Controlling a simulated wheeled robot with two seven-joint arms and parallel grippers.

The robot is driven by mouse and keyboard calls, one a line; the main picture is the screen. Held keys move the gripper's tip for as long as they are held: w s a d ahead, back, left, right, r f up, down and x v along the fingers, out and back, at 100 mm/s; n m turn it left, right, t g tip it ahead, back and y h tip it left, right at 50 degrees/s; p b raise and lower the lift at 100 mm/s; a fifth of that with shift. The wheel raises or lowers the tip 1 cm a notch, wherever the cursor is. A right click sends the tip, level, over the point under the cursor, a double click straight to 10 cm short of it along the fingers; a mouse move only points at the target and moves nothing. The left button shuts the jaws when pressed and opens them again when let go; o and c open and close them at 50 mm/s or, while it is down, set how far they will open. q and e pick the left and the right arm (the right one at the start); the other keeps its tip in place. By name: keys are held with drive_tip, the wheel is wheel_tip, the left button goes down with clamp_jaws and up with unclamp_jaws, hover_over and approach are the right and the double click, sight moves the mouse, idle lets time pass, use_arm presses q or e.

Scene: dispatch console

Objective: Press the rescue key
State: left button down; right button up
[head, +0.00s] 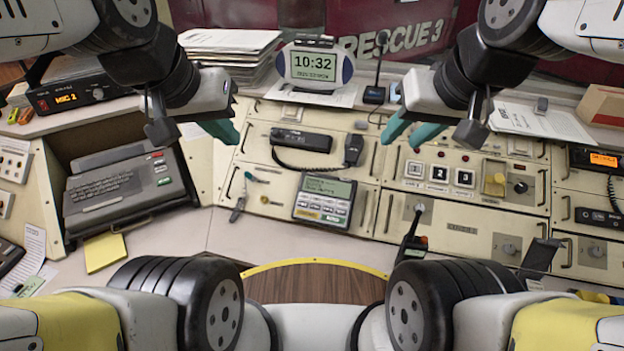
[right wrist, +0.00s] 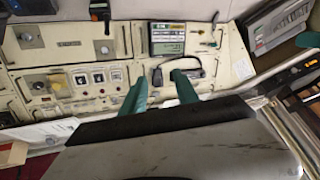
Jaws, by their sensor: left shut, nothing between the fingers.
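The row also shows in the right wrist view (right wrist: 98,78). A grey terminal with a screen and small keys (head: 324,200) is left of them; its key labels are too small to read. My right gripper (head: 412,131) is open and empty, its teal fingers above and in front of the panel, apart from the keys. My left gripper (head: 223,131) is shut and empty, left of the handset.
A corded handset (head: 353,150) is on the panel. A black handheld radio (head: 412,238) stands below the keys. A clock (head: 316,65) and papers (head: 232,43) are on the upper shelf. The lower left counter has free room.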

drive_tip(key=shift+c, duration=0.5)
clamp_jaws()
idle(1.5)
